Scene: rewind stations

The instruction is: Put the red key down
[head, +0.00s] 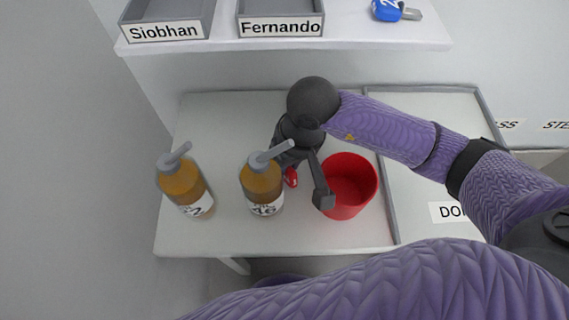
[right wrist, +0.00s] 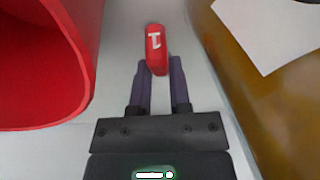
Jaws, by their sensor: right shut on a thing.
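The red key (right wrist: 156,50) has a red head with a white mark, seen in the right wrist view between my right gripper's fingertips (right wrist: 161,72). In the head view a small part of the red key (head: 291,177) shows between a pump bottle and the red cup. My right gripper (head: 300,170) is shut on it, over the white table; my own arm hides much of the gripper there. I cannot tell whether the key touches the table. My left gripper is not in view.
A red cup (head: 349,184) stands just right of the gripper. Two amber pump bottles (head: 262,186) (head: 185,186) stand to its left. Trays labelled Siobhan (head: 165,31) and Fernando (head: 280,28) and a blue key (head: 388,10) are on the shelf behind. The table's front left is clear.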

